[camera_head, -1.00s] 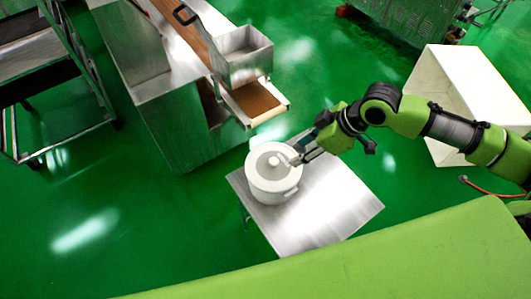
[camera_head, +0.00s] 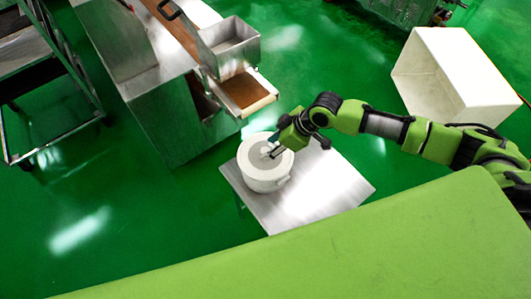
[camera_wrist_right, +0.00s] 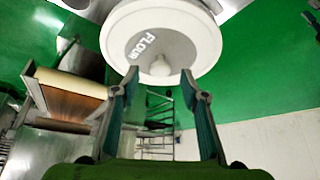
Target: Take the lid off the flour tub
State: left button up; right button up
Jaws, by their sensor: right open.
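The white flour tub (camera_head: 264,183) stands on a small metal table, with its round lid (camera_head: 251,151) on top. In the right wrist view the lid (camera_wrist_right: 125,47) bears the word FLOUR and has a pale round knob (camera_wrist_right: 160,66) at its middle. My right gripper (camera_head: 271,153) is over the lid, at the knob. In the right wrist view its fingers (camera_wrist_right: 160,77) are open, one on each side of the knob. I cannot tell whether they touch it. The tub's inside is hidden. My left gripper is not in view.
The bare metal table top (camera_head: 325,180) is free right of the tub. The encrusting machine (camera_head: 165,110) with its hopper (camera_head: 232,58) stands just behind. A rack (camera_head: 45,75) is at the left, and a white bin (camera_head: 440,75) stands at the right.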

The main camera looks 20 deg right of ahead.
jog(key=shift+x, duration=1.15)
grip_shut()
jog(key=shift+r, duration=0.15)
